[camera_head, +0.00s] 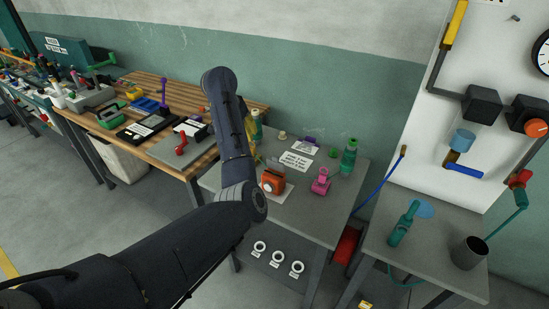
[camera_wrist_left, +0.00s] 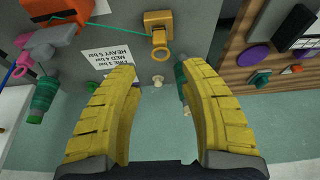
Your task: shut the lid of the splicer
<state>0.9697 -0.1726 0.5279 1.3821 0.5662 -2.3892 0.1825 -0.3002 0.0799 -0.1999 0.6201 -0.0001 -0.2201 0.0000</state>
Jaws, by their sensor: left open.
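An orange device (camera_head: 272,182) stands on a pale mat on the grey table; it looks most like the splicer, but I cannot be sure. In the left wrist view an orange body (camera_wrist_left: 42,12) shows at the upper left corner, cut by the frame, and its lid cannot be made out. My left gripper (camera_wrist_left: 155,72) is open, its two yellow fingers spread with nothing held between them. It points over the table towards the green wall, to the side of the orange body. In the head view my arm hides most of it. My right gripper is not in view.
A gold block with a ring (camera_wrist_left: 160,24) is ahead of the fingers. A pink device (camera_head: 321,181) and green bottle (camera_head: 348,156) stand right of the orange device. A printed card (camera_head: 296,160) lies behind. A wooden bench (camera_head: 150,95) with tools is at left.

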